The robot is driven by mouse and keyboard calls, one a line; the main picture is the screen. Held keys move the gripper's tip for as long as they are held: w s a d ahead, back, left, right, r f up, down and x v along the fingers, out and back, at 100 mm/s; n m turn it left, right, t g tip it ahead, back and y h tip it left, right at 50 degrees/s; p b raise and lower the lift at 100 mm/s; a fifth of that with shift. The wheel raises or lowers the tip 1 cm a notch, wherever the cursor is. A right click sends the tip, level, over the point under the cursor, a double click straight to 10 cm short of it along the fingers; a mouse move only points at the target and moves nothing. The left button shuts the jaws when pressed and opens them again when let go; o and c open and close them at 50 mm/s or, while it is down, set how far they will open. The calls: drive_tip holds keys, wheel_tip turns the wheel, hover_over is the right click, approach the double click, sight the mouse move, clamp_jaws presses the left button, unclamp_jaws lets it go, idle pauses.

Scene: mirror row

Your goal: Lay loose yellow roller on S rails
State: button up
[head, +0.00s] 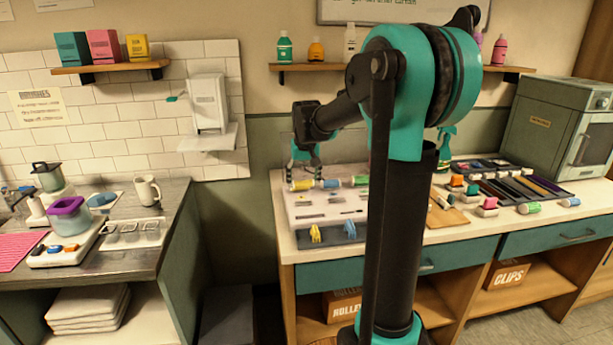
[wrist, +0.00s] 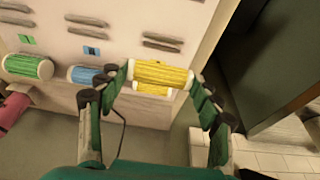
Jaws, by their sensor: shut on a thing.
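My gripper (wrist: 162,80) is shut on a yellow roller (wrist: 160,73), with one finger at each end of it in the wrist view. A second strip of yellow shows just below it; I cannot tell whether it is another roller or a reflection. The roller is at the edge of a pale board (head: 325,205) with grey slots. In the head view my gripper (head: 305,170) is above the board's back left, over the yellow roller (head: 302,185). I cannot tell whether the roller touches the rails.
A blue roller (wrist: 85,74) and a green roller (wrist: 27,67) lie in line beside the yellow one. More rollers (head: 529,208) lie to the right on the counter. A gap in the furniture is left of the counter.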

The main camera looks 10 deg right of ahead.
sight(303, 201)
drive_tip(key=shift+f, duration=2.75)
drive_tip(key=shift+f, duration=0.2)
drive_tip(key=o, duration=1)
drive_tip(key=shift+o, duration=1.4)
drive_tip(key=shift+r, duration=0.1)
drive_tip(key=shift+r, duration=3.4)
